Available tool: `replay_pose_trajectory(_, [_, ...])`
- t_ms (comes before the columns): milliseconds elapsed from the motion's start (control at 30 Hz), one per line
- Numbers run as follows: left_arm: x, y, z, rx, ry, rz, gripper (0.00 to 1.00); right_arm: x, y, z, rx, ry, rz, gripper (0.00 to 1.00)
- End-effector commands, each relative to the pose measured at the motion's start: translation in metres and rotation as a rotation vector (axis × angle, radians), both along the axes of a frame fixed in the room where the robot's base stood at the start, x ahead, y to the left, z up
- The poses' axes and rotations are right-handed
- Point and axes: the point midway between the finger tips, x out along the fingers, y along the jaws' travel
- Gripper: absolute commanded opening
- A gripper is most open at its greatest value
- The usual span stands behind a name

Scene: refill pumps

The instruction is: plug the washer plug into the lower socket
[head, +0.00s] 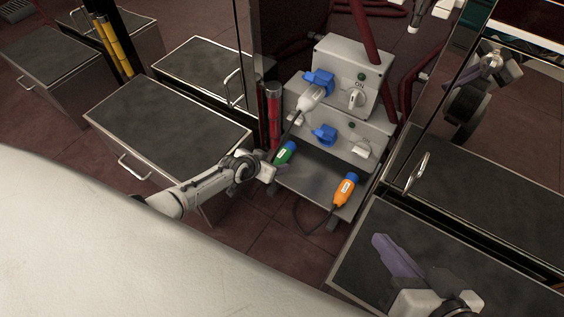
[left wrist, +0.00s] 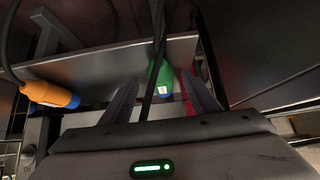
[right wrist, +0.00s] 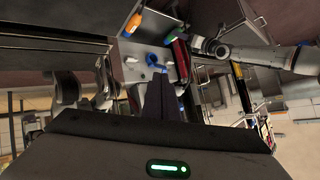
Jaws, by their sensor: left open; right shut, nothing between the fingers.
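A green plug (head: 285,152) with a blue end and a white label lies at the left edge of the grey shelf. An orange plug (head: 346,188) with a blue end lies on the shelf's right part. I cannot read which is the washer plug. The lower socket (head: 325,134) is blue, with its front clear. My left gripper (head: 273,168) is open beside the green plug; in the left wrist view the green plug (left wrist: 160,76) shows between its fingers, not gripped. My right gripper (head: 390,258) is shut and empty, far to the right of the shelf.
The upper blue socket (head: 318,79) has a light grey plug (head: 310,97) at it. Both socket boxes carry a switch. Dark-topped cabinets (head: 165,120) flank the shelf on both sides. A dark cable trails from the orange plug.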

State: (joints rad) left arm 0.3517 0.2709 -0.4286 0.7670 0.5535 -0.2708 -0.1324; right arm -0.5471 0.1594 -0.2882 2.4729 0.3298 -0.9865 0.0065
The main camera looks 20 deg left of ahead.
Motion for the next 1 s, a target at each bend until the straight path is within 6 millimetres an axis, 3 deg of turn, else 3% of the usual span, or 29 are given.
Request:
replay_pose_trajectory(33, [0.006,-0.001,-0.014,0.000,-0.001,0.000,0.56,0.000,0.004,-0.002,0.031,-0.023,0.002,0.00])
replay_pose_trajectory(200, [0.011,-0.009,-0.014,-0.011,0.006,-0.011,0.56,0.000,0.003,0.006,0.026,-0.017,0.002,0.00])
replay_pose_trajectory(1000, [0.018,-0.002,-0.018,0.001,0.000,0.001,0.56,0.000,0.002,0.005,0.022,-0.016,0.001,0.00])
